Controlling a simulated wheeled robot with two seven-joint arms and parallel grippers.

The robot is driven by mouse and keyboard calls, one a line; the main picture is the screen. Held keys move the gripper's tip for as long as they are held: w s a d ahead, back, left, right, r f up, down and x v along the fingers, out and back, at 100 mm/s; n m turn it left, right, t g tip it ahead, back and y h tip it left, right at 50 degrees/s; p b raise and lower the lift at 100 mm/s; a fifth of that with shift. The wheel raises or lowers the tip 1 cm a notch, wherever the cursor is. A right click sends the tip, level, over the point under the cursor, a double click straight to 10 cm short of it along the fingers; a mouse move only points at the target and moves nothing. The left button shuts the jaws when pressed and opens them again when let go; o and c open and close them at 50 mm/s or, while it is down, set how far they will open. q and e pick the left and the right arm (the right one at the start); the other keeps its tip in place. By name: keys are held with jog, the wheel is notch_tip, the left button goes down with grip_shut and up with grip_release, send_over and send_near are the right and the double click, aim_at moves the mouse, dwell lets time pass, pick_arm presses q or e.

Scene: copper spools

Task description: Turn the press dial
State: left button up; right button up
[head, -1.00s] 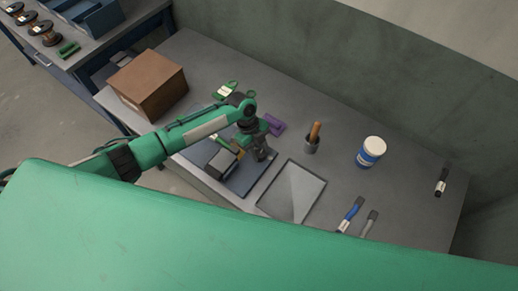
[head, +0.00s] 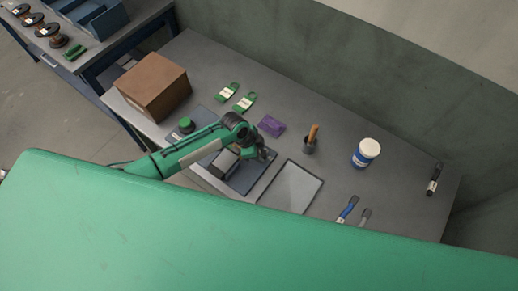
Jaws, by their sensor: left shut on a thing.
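The press has a dark base plate (head: 240,187) on the table with a grey block-shaped part (head: 224,163) on it. A round green knob (head: 186,125) stands at its left end. My left arm reaches across the press from the left. My left gripper (head: 263,155) is low over the press's right side, shut on what seems to be the press dial. The dial is hidden by the gripper and wrist, so its angle cannot be seen. My right gripper is not in view.
A brown box (head: 152,87) stands left of the press. A grey tray (head: 291,188) is close on the right.

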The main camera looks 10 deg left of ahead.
pick_arm(q)
jog(key=shift+r+n+t+p, duration=0.1)
jog(key=shift+n+t+p, duration=0.25)
jog(key=shift+n, duration=0.35)
jog(key=o, duration=1)
jog(key=b+v, duration=0.3)
jog(key=v, duration=1)
jog(key=shift+r, duration=0.3)
